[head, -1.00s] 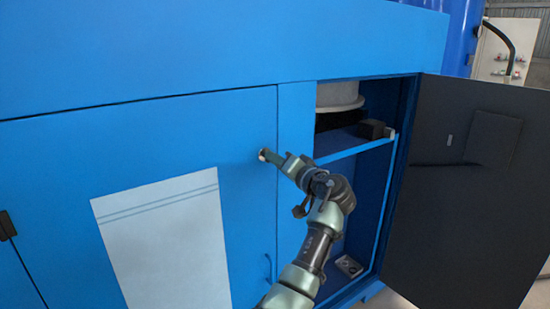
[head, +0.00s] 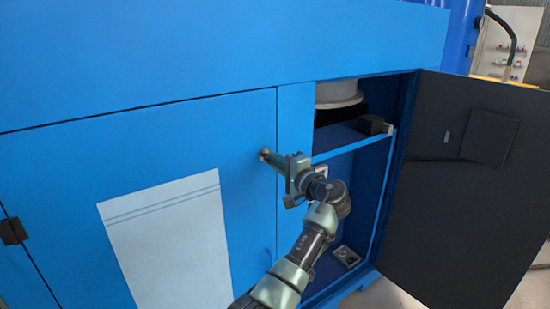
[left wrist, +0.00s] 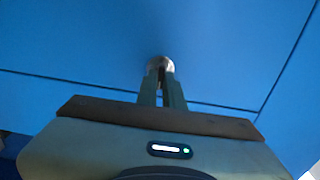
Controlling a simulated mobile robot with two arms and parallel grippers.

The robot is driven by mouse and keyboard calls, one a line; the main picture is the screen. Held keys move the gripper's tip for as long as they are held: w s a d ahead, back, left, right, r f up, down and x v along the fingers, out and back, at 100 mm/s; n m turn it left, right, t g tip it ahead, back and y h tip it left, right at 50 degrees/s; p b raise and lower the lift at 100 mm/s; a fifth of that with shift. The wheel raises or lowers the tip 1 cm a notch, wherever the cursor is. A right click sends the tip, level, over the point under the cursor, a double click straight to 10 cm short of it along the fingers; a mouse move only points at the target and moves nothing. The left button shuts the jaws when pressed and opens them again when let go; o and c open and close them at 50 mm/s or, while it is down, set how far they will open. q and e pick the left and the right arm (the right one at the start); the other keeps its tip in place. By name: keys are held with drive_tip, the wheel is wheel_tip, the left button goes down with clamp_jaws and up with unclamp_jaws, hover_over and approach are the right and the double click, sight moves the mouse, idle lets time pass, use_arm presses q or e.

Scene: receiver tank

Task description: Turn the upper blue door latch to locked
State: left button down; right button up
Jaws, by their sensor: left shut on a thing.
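The upper latch (head: 264,153) is a small round metal piece near the right edge of the closed blue door (head: 235,120). My left gripper (head: 270,156) reaches it from the right, its fingers shut on the latch. In the left wrist view the round metal latch (left wrist: 160,63) shows at the tips of the two green fingers (left wrist: 161,82). The fingers hide most of it, so its turned position cannot be told. My right gripper is not in view.
To the right, a cabinet bay stands open with a blue shelf (head: 345,144); its dark door (head: 450,190) swings out to the right. A pale panel (head: 170,240) is on the closed door. A small handle lies lower on the door's right side, mostly behind my arm.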

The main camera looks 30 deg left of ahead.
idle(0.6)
use_arm(q)
drive_tip(key=c, duration=1.5)
unclamp_jaws()
drive_tip(key=shift+c, duration=0.2)
drive_tip(key=shift+d, duration=0.1)
drive_tip(key=b+v, duration=0.2)
drive_tip(key=v, duration=0.5)
drive_tip(key=shift+d+b, duration=0.35)
drive_tip(key=shift+s, duration=0.1)
